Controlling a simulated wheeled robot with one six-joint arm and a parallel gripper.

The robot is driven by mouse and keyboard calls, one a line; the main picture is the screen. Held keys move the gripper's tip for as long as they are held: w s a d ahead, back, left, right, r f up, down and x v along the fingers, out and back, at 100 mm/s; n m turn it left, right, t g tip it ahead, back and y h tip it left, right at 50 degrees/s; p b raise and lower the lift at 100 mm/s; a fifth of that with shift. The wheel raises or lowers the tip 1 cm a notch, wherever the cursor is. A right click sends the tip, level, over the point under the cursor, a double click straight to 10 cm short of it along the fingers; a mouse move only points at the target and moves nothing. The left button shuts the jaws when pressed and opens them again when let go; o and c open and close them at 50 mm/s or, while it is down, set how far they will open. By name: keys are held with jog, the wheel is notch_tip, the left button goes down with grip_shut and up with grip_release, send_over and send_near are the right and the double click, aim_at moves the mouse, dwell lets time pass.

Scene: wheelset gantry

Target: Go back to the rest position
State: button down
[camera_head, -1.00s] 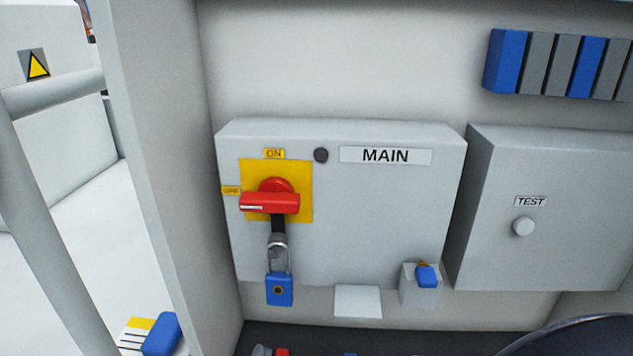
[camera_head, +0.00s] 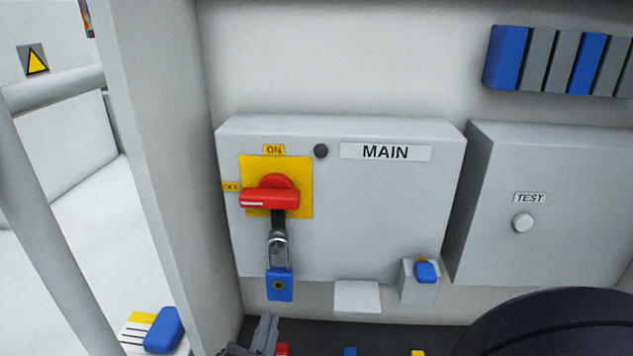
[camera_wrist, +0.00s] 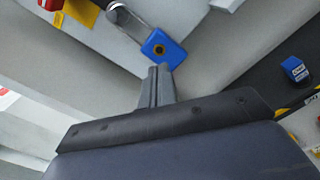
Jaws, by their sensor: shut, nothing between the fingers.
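My gripper (camera_head: 267,335) shows at the bottom edge of the head view, below the blue padlock (camera_head: 280,285). Its fingers are together with nothing between them. In the wrist view my gripper (camera_wrist: 158,72) points toward the blue padlock (camera_wrist: 160,48), apparently with a small gap. The padlock hangs by its shackle below the red switch handle (camera_head: 270,197) on a yellow plate. The handle lies horizontal, its white mark toward the OFF label (camera_head: 231,187) at the left. The box marked MAIN (camera_head: 390,220) carries the switch.
A box marked TEST (camera_head: 570,215) stands at the right. A small holder (camera_head: 418,287) with a blue item and a pale tray (camera_head: 357,296) sit under the MAIN box. A dark shelf with small coloured items lies below. A pale post (camera_head: 150,150) stands at the left.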

aim_at(275, 298)
jog(key=w, duration=0.6)
jog(key=shift+d, duration=0.3)
jog(key=s, duration=0.7)
jog(key=shift+s+a+p, duration=0.35)
jog(key=shift+w+f, duration=0.1)
